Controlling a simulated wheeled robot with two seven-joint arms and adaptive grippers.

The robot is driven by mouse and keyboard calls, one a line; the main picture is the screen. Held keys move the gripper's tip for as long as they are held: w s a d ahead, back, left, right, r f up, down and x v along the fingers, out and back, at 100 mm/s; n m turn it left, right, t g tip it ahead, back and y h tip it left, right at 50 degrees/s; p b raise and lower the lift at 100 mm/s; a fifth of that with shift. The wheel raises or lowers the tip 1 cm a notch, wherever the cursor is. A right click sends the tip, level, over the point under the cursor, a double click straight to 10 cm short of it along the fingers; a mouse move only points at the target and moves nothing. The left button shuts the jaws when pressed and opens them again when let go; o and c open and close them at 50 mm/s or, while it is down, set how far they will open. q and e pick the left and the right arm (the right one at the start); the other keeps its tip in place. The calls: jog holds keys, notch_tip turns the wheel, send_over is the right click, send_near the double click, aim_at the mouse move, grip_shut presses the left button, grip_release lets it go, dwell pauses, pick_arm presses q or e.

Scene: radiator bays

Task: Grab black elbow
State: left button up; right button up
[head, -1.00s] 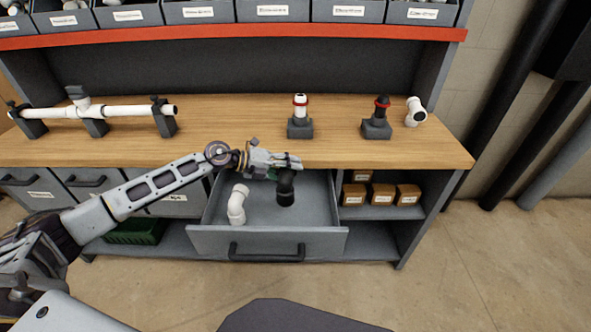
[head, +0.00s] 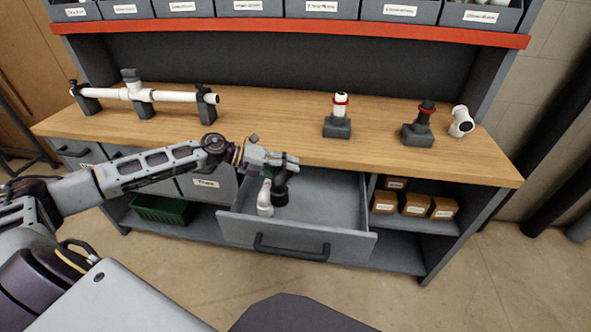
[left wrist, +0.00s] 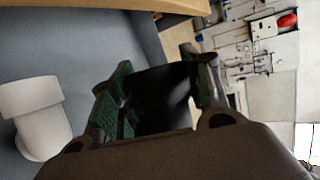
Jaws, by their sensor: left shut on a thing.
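The black elbow (head: 281,190) is at the left part of the open drawer (head: 330,205), at the tip of my left gripper (head: 290,168). In the left wrist view the black elbow (left wrist: 163,98) fills the space between the green-padded fingers of my left gripper (left wrist: 160,95), which is shut on it. Part of the elbow is hidden by the fingers. From these views I cannot tell whether it clears the drawer floor. A white elbow (head: 265,197) stands in the drawer just left of it; it also shows in the left wrist view (left wrist: 38,115). My right gripper is out of view.
The wooden worktop (head: 270,125) lies above the drawer. It bears a white pipe assembly (head: 150,95), two grey stands with fittings and a white tee (head: 461,122). Small boxes (head: 415,205) sit on the shelf to the right. A green crate (head: 162,209) is below left.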

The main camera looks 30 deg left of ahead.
pick_arm(q)
jog(key=shift+s+a, duration=0.35)
jog(key=shift+a, duration=0.2)
jog(key=shift+s+a, duration=0.35)
jog(key=shift+a, duration=0.2)
jog(key=shift+s+a, duration=0.3)
jog(key=shift+a, duration=0.2)
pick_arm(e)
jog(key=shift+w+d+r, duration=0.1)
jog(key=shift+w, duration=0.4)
pick_arm(q)
jog(key=shift+a, duration=0.1)
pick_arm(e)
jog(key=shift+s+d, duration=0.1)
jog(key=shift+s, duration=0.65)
